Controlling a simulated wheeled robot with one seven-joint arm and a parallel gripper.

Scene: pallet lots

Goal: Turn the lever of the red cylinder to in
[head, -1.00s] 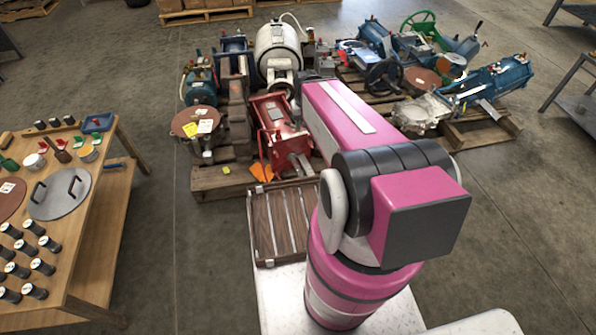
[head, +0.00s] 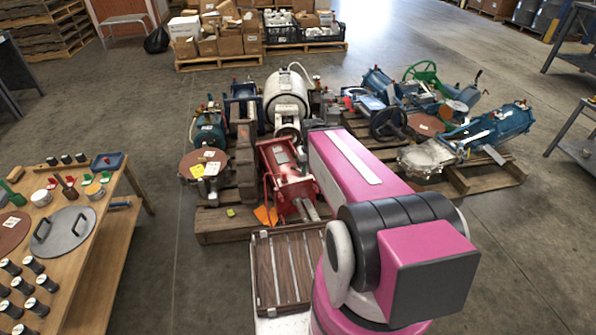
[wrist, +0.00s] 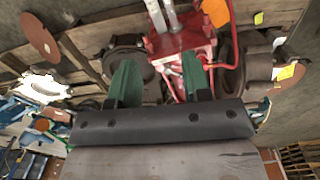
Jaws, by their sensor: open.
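The red cylinder (head: 280,166) lies on the left pallet in the head view, partly behind my pink arm, with a grey rod at its near end. It also shows at the top middle of the wrist view (wrist: 182,44), with thin red bars along it. I cannot make out clearly which part is its lever or how it is turned. My gripper (wrist: 161,80) shows in the wrist view with two green fingers apart and nothing seen held between them. The fingers overlap the lower part of the red cylinder in the picture; contact cannot be told. My arm hides the gripper in the head view.
A white drum-shaped machine (head: 287,98) and a brown disc (head: 203,163) crowd the red cylinder on the pallet (head: 222,228). An orange tag (head: 265,216) hangs near it. A wooden table (head: 98,240) with parts stands left. Floor between table and pallet is free.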

